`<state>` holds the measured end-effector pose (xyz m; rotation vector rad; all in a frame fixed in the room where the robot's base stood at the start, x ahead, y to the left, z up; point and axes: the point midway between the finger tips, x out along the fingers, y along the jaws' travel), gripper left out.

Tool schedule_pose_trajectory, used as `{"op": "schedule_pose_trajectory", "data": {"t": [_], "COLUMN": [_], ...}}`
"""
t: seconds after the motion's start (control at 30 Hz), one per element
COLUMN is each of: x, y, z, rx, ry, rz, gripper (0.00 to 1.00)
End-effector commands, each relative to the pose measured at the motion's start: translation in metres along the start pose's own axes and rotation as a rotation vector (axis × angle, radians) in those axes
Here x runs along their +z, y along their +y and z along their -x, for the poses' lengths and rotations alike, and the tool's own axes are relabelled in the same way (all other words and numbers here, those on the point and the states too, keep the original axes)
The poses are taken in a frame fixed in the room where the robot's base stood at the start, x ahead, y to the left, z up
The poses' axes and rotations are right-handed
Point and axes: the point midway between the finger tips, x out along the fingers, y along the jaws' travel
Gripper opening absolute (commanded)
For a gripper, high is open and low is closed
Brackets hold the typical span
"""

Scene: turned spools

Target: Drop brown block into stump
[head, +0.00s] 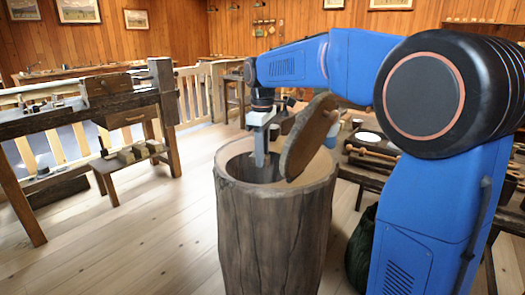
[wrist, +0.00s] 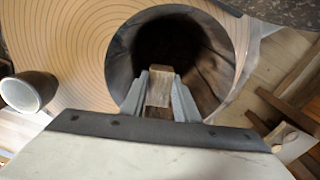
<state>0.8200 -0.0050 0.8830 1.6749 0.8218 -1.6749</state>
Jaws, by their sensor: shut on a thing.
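The stump (head: 270,230) stands upright in the middle of the head view, with a round dark hollow in its top. In the wrist view its pale ringed top (wrist: 75,65) surrounds the dark opening. My gripper (head: 262,162) points down at the hollow. In the wrist view my gripper (wrist: 160,90) is shut on the brown block (wrist: 159,86), which sits between the two fingers over the opening. The block cannot be made out in the head view. How deep the fingertips are in the hollow is hard to tell.
A brown rounded board (head: 308,135) stands tilted at the stump's right rim, close to my arm. A cup (wrist: 28,91) shows left of the opening in the wrist view. A workbench (head: 80,118) stands at the left, with open plank floor between it and the stump.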

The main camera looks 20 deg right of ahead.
Motion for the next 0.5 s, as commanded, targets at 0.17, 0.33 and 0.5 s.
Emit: {"op": "schedule_pose_trajectory", "data": {"t": [0.17,0.33,0.5], "x": [0.0,0.0,0.0], "y": [0.0,-0.0001,-0.0001], "z": [-0.0007,-0.0007,-0.0006], "rx": [0.0,0.0,0.0], "ry": [0.0,0.0,0.0], "rz": [0.0,0.0,0.0], "gripper": [0.06,0.46,0.49]}}
